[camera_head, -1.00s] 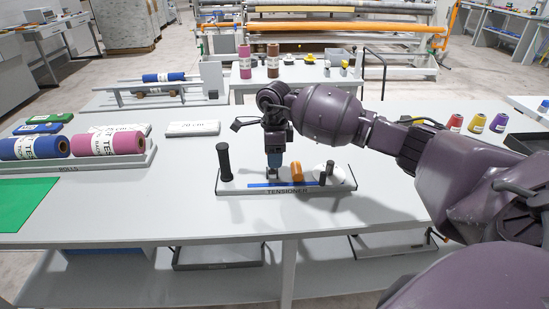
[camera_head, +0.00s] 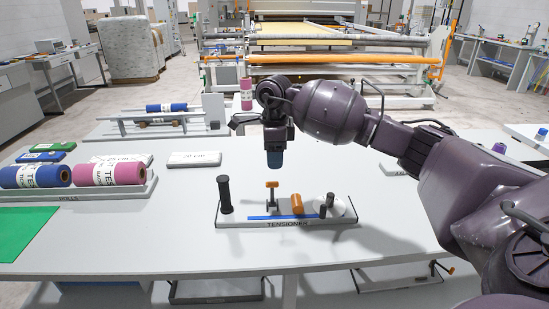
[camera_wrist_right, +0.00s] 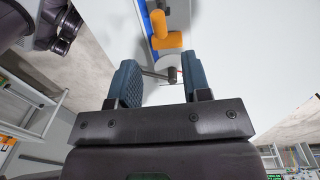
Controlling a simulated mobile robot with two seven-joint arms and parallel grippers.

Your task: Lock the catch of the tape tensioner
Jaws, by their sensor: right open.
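The tape tensioner (camera_head: 287,223) is a grey base on the table, labelled TENSIONER. It carries a black post (camera_head: 224,195), a blue tape strip (camera_head: 262,217), an orange roller (camera_head: 297,204) and a white round part (camera_head: 340,207). An upright orange-topped lever (camera_head: 272,185) stands near its middle; I cannot tell whether it is the catch. My right gripper (camera_head: 274,163) points down just above this lever, apart from it. In the right wrist view my right gripper (camera_wrist_right: 162,82) is open, with orange parts (camera_wrist_right: 166,42) beyond its fingers. My left gripper is not in view.
A rack of blue and pink rolls (camera_head: 112,190) stands at the left, by a green mat (camera_head: 25,232). A white labelled box (camera_head: 194,159) lies behind the tensioner. The table in front of the tensioner is clear. A large roller frame (camera_head: 330,60) stands beyond.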

